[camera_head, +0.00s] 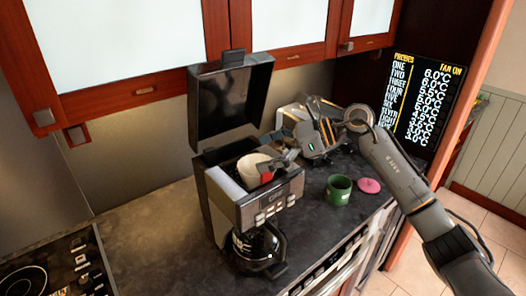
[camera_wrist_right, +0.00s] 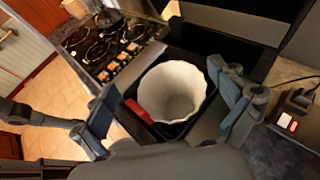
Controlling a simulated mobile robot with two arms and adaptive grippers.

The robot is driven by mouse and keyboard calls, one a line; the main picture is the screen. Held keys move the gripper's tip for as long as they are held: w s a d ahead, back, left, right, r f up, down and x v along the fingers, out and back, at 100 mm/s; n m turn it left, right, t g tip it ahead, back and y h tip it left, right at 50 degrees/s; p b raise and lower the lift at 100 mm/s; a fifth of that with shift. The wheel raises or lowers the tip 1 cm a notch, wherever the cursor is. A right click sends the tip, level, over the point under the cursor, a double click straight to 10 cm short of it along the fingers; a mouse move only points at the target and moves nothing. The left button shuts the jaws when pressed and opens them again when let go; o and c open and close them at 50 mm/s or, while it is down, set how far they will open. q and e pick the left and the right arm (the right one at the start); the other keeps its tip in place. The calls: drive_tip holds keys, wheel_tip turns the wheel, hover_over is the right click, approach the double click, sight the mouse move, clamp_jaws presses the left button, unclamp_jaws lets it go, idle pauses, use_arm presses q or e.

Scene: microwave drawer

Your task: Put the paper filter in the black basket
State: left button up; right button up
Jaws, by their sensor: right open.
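The white paper filter (camera_head: 252,168) sits in the open top of the coffee machine (camera_head: 256,212). In the right wrist view the filter (camera_wrist_right: 172,90) is upright and open, inside the black basket (camera_wrist_right: 207,103), whose dark rim shows around it. Whether it is fully seated I cannot tell. My right gripper (camera_head: 279,166) is open at the filter in the head view. In the right wrist view my right gripper's (camera_wrist_right: 168,95) fingers stand apart on either side of the filter, with no clear grip on it. My left gripper is not in view.
The machine's black lid (camera_head: 231,100) stands raised behind. A glass carafe (camera_head: 256,246) sits below. A green mug (camera_head: 338,190) and a pink disc (camera_head: 369,185) stand to the right. A stove (camera_head: 58,272) is at left. Cabinets (camera_head: 130,45) hang above. The counter left of the machine is clear.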

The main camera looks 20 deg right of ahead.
drive_tip(key=shift+b+v, duration=0.75)
drive_tip(key=shift+b, duration=0.35)
drive_tip(key=b+v, duration=0.3)
drive_tip(key=v, duration=0.6)
drive_tip(key=shift+w+f, duration=0.1)
drive_tip(key=shift+b+v, duration=0.35)
drive_tip(key=shift+v, duration=0.5)
drive_tip(key=shift+a, duration=0.1)
